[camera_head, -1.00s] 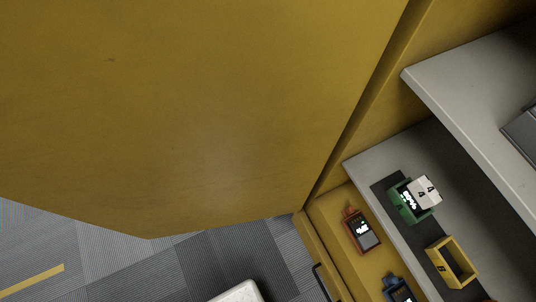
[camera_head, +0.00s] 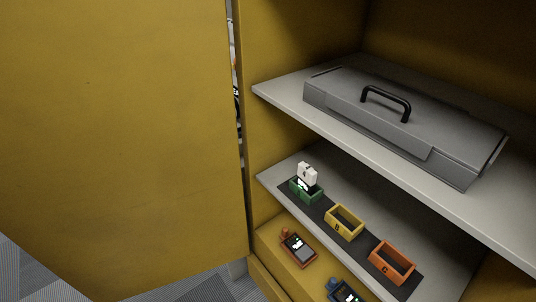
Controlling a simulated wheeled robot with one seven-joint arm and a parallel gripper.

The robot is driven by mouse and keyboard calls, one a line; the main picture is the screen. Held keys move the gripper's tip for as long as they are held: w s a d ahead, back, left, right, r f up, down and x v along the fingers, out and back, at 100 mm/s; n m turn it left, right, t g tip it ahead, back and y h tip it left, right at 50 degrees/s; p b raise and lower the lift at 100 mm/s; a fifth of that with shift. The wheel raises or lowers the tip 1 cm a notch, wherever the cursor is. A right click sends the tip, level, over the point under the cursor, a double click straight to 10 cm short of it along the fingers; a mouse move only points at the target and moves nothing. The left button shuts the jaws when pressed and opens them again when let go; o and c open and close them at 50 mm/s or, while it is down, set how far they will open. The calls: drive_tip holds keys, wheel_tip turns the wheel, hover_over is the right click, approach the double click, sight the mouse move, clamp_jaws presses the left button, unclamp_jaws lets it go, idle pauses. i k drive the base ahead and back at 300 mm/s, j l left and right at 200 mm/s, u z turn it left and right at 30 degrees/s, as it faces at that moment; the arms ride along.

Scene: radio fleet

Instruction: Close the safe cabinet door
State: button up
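The yellow safe cabinet door (camera_head: 120,130) stands open and fills the left half of the head view. Its right edge lies beside the cabinet's left side wall (camera_head: 290,130), with a narrow gap between them. The cabinet interior with its shelves is exposed on the right. My gripper is not in view. No handle shows on the visible face of the door.
A grey case with a black handle (camera_head: 405,125) lies on the upper shelf (camera_head: 275,95). On the lower shelf (camera_head: 275,175) stand a green holder (camera_head: 306,192) with a white block, a yellow holder (camera_head: 344,223) and an orange holder (camera_head: 391,262). A red radio (camera_head: 298,247) lies below. Carpet shows lower left.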

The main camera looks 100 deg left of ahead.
sight(122, 176)
drive_tip(key=k, duration=2.25)
drive_tip(key=k+u, duration=0.2)
drive_tip(key=u, duration=0.2)
drive_tip(key=k+j+u, duration=0.2)
drive_tip(key=u, duration=0.2)
drive_tip(key=k+j+u, duration=0.2)
drive_tip(key=u, duration=0.2)
drive_tip(key=i+j+u, duration=0.1)
drive_tip(key=j, duration=0.25)
drive_tip(key=i+j, duration=0.1)
drive_tip(key=j, duration=0.2)
drive_tip(key=j+u, duration=0.15)
drive_tip(key=j, duration=0.2)
drive_tip(key=i+j+u, duration=0.1)
drive_tip(key=i+j, duration=0.1)
drive_tip(key=j, duration=0.1)
